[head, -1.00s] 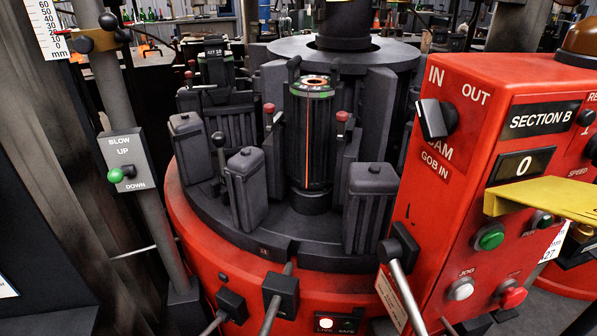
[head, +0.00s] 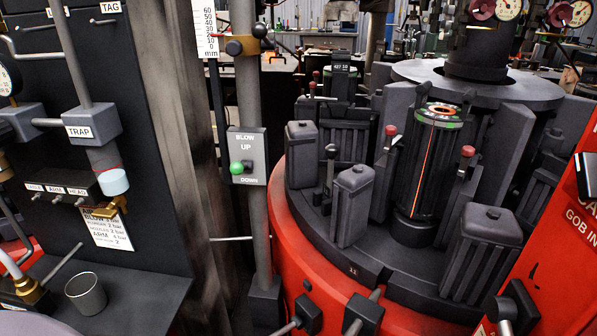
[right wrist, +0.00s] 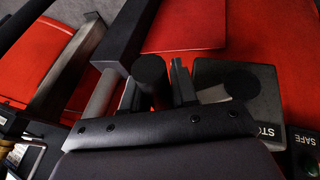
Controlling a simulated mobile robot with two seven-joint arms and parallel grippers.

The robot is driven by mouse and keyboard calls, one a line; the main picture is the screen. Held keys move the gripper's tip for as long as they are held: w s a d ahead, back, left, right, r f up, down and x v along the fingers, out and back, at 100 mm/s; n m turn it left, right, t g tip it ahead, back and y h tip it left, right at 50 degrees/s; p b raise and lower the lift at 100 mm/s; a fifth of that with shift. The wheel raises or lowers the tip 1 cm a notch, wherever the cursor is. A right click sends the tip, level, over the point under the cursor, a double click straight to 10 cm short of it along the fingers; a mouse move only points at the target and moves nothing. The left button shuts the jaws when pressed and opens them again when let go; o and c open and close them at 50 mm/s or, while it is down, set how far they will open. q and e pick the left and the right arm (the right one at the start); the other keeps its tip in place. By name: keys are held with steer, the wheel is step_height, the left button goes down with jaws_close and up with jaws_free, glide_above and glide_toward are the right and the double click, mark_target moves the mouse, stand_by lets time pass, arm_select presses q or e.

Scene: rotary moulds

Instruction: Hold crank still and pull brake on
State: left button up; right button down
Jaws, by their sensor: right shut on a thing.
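In the right wrist view my right gripper (right wrist: 155,92) is shut on a dark round-ended handle (right wrist: 150,70); I cannot tell if it belongs to the crank or the brake. A dark bar (right wrist: 125,38) and a pale grey rod (right wrist: 101,95) are beside it. In the head view, black blocks with grey rods (head: 362,315) sit on the front of the red machine base, cut off by the lower edge. Another black block with a rod (head: 514,305) is at the lower right. My left gripper is not in view.
The mould table (head: 400,270) carries dark moulds and red-knobbed levers. A post with a BLOW UP/DOWN switch (head: 247,157) stands left of it. A dark panel (head: 120,150) and a metal cup (head: 86,293) are further left. A box marked "ST" (right wrist: 238,95) is close right of my right gripper.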

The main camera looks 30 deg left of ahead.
steer(key=shift+s, duration=0.1)
steer(key=c, duration=0.8)
jaws_free()
steer(key=p+v, duration=0.2)
steer(key=v, duration=0.5)
steer(key=shift+r, duration=0.1)
